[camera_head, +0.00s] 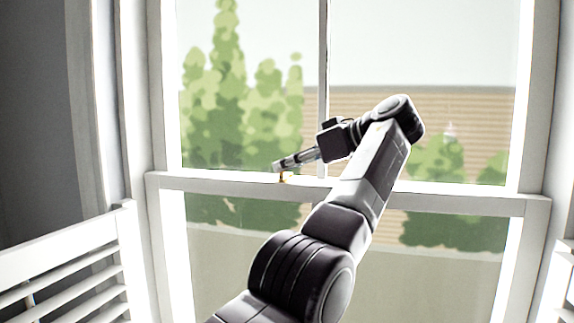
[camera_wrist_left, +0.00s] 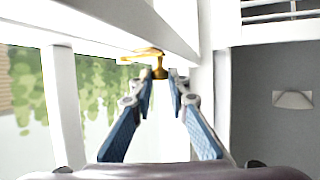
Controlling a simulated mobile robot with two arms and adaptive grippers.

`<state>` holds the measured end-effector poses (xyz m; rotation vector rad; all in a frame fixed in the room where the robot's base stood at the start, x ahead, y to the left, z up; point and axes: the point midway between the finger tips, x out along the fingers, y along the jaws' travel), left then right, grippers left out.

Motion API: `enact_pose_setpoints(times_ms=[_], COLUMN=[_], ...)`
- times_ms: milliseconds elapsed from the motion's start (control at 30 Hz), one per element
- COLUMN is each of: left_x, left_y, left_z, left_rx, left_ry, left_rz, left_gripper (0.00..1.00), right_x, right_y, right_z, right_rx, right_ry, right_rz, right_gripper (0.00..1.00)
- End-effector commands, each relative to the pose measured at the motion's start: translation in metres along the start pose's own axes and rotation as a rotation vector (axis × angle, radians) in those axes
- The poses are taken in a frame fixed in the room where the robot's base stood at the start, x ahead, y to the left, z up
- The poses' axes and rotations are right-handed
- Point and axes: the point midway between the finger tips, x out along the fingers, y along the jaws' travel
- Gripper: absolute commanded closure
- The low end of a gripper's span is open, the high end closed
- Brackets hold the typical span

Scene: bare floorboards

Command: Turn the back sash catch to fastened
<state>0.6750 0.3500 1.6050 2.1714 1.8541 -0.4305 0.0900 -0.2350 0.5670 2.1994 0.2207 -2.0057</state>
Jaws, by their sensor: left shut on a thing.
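The brass sash catch (camera_head: 282,179) is on the meeting rail (camera_head: 225,184) of the window in the head view, mostly hidden by my left gripper (camera_head: 279,166). In the left wrist view the catch (camera_wrist_left: 143,55) shows as a flat brass piece with a knob-like part towards me. My left gripper (camera_wrist_left: 162,84) is shut on the catch, its two blue-padded fingers on either side of the brass part. I cannot tell from these views whether the catch is turned to fastened. My right gripper is not in view.
A vertical glazing bar (camera_head: 323,60) rises behind my left gripper. White louvred shutters (camera_head: 70,265) stand at the lower left, with another at the right edge (camera_head: 563,262). Trees and a fence show beyond the glass. A dark grey wall (camera_head: 30,120) is at the left.

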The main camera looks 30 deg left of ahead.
Motion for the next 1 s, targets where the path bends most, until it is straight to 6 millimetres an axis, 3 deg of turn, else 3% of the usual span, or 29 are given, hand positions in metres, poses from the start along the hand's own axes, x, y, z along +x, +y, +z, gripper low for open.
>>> enact_pose_setpoints(times_ms=[700,733,767,1000], left_x=[-0.0003,-0.0003,-0.0003,-0.0004], left_y=[0.0011,0.0011,0.0011,0.0009], left_z=[0.0025,0.0025,0.0025,0.0015], left_rx=[-0.003,-0.003,-0.003,-0.005], left_ry=[-0.004,-0.004,-0.004,-0.002], left_rz=[-0.015,-0.015,-0.015,-0.015], left_gripper=[1.00,0.84,0.80,0.80], right_x=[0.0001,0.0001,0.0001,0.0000], right_y=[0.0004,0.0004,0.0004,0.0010], right_z=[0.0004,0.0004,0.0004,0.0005], right_rx=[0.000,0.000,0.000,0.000], right_ry=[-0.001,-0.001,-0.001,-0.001], right_rz=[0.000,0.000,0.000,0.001], right_gripper=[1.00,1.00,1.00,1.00])
